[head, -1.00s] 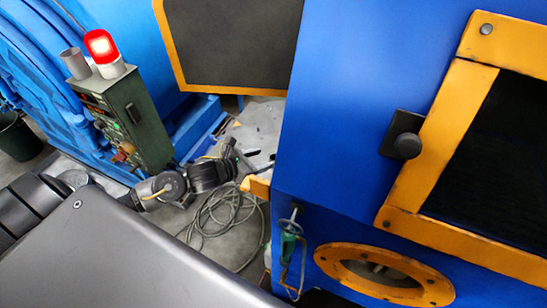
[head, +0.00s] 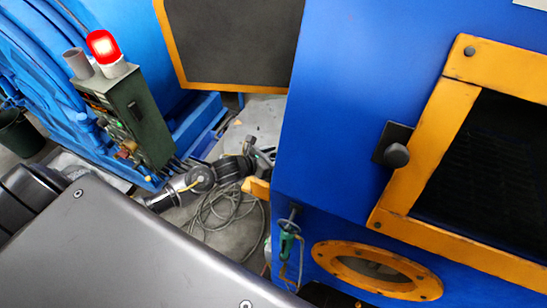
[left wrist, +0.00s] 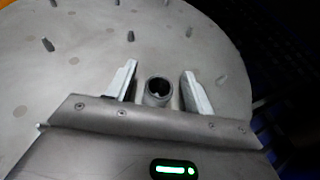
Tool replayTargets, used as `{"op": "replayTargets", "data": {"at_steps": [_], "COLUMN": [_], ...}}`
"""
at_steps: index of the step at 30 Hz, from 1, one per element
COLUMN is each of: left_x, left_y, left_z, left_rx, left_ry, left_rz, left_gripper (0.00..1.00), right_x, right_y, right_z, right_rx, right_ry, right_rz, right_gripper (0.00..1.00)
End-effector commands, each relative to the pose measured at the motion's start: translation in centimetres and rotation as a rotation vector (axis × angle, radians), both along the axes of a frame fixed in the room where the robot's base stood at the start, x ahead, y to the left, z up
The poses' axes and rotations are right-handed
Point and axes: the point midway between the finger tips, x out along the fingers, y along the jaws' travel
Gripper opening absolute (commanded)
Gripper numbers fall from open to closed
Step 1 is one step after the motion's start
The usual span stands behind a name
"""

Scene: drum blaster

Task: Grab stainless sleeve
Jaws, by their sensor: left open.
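The stainless sleeve (left wrist: 157,92) is a short grey metal tube with a dark open bore. In the left wrist view it stands on a round grey plate (left wrist: 85,42), between the two fingers of my left gripper (left wrist: 158,73). The fingers are open, with a visible gap on each side of the sleeve. In the head view my left gripper (head: 258,155) is by the left side of the blue cabinet. The sleeve does not show clearly there. My right gripper is not in view.
The blue cabinet (head: 340,110) has a yellow-framed window and a dark open door (head: 235,45). A green control box (head: 135,115) with a red lamp (head: 103,47) stands at left. A coiled cable (head: 225,215) lies on the floor. Several pins (left wrist: 48,44) stand on the round plate.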

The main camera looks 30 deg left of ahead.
Motion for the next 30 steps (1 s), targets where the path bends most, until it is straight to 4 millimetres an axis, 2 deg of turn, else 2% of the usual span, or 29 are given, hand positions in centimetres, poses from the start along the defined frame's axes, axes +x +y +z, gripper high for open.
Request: {"op": "replayTargets", "data": {"at_steps": [2, 13, 23, 30], "left_x": [0.0, 0.0, 0.0, 0.1], "left_y": [0.0, 0.0, 0.0, 0.0], "left_z": [0.0, 0.0, 0.3, 2.4], "left_rx": [0.0, -0.001, -0.001, 0.001], "left_ry": [0.0, 0.0, -0.002, -0.007], "left_rz": [0.0, 0.0, 0.0, -0.002], "left_gripper": [0.5, 0.01, 0.01, 0.01], "right_x": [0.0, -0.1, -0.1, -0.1], "right_y": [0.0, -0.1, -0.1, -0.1], "right_z": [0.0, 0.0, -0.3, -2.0], "right_rx": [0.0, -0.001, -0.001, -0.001], "right_ry": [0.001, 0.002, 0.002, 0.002], "right_rz": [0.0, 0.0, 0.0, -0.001], "right_gripper": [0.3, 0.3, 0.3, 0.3]}}
